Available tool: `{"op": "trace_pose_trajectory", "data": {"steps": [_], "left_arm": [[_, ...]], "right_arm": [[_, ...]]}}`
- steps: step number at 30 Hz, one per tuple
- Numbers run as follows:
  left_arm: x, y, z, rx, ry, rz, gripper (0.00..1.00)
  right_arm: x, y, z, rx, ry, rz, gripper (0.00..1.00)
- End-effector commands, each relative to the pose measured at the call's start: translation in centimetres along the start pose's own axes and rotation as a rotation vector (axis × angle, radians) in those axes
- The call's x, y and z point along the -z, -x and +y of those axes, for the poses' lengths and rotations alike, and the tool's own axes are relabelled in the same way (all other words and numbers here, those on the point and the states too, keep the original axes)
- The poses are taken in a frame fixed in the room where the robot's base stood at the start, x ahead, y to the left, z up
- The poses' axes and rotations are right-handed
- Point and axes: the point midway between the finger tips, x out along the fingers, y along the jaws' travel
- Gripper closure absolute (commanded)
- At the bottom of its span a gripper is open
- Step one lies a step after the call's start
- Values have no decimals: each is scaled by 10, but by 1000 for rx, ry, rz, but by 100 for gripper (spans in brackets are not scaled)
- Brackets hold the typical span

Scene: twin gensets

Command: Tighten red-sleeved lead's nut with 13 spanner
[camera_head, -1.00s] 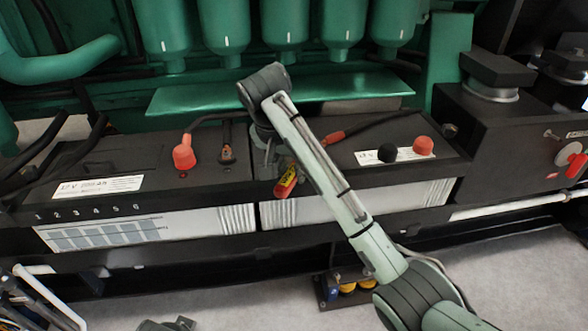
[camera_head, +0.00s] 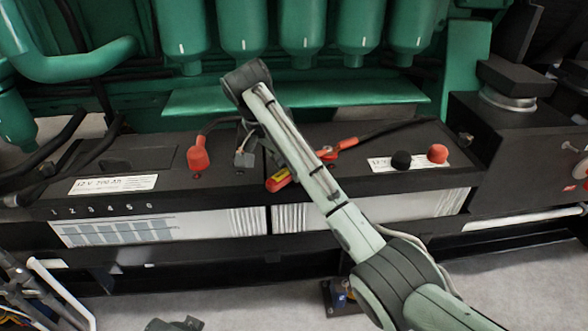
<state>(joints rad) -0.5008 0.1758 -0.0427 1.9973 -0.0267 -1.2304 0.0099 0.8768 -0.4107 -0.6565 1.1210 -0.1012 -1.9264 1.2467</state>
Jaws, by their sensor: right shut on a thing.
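My right gripper (camera_head: 243,158) hangs from the wrist over the inner end of the left battery, small and partly blurred. A red and yellow tool handle (camera_head: 278,180), taken as the 13 spanner, slants just right of it near the gap between the batteries. Where the jaws meet it is unclear, and its far part is hidden under my forearm. The red-sleeved lead (camera_head: 348,143) runs over the right battery, its end partly behind my forearm. I cannot make out its nut.
The left battery (camera_head: 110,228) has a red-capped terminal (camera_head: 198,155). The right battery (camera_head: 425,203) has a black cap (camera_head: 401,160) and a red cap (camera_head: 437,153). A green engine ledge (camera_head: 300,98) overhangs behind. Pale floor lies in front.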

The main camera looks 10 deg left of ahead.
Motion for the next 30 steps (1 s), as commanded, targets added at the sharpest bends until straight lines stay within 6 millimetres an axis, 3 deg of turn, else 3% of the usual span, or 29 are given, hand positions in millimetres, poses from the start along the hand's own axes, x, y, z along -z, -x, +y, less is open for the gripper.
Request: {"op": "trace_pose_trajectory", "data": {"steps": [11,21,30], "left_arm": [[0,0,0,0,0,0,100],[0,0,0,0,0,0,100],[0,0,0,0,0,0,100]], "right_arm": [[1,2,-6,-5,-30,5,100],[4,1,-27,-59,-162,8,100],[3,1,-28,-62,-174,3,100]]}}
